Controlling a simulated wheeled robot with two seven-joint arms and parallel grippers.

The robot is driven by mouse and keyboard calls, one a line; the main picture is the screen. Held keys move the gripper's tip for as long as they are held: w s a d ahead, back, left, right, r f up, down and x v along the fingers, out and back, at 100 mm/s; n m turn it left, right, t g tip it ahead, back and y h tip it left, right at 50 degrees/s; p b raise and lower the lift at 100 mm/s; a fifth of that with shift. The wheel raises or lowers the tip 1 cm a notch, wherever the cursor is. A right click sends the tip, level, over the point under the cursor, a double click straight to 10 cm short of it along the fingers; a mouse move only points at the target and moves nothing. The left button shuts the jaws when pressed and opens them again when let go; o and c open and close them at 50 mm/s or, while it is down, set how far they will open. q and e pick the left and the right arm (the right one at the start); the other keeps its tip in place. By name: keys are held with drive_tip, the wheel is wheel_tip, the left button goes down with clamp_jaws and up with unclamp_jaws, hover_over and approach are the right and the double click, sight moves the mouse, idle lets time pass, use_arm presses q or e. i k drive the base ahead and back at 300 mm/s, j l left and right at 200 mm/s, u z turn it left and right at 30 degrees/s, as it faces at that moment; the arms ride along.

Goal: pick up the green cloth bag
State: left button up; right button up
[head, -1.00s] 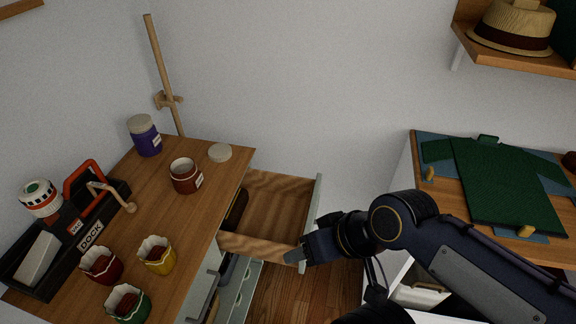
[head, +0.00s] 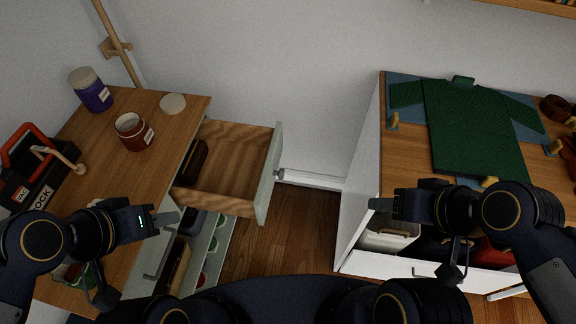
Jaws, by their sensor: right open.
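I see no thing that is clearly a green cloth bag. A dark green cloth piece (head: 470,125) lies flat, with side flaps, on a blue mat on the right desk; I cannot tell whether it is a bag. My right gripper (head: 382,204) is open and empty, in front of the desk and to the lower left of the cloth. My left gripper (head: 172,218) is in front of the left worktop, beside the pulled-out drawer. Its jaw gap is not clear, and nothing shows in it.
The wooden drawer (head: 240,165) stands open, with a dark object inside at its left. A white bin (head: 390,237) and a red item (head: 490,254) sit in the open compartment under the right desk. A brown jar (head: 134,132) and purple jar (head: 90,90) stand on the left worktop.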

sight(70, 275)
drive_tip(key=u, duration=0.4)
drive_tip(key=j+u, duration=0.15)
drive_tip(key=u, duration=0.65)
drive_tip(key=j+u, duration=0.1)
drive_tip(key=u, duration=0.3)
drive_tip(key=i+u, duration=0.1)
drive_tip(key=u, duration=0.3)
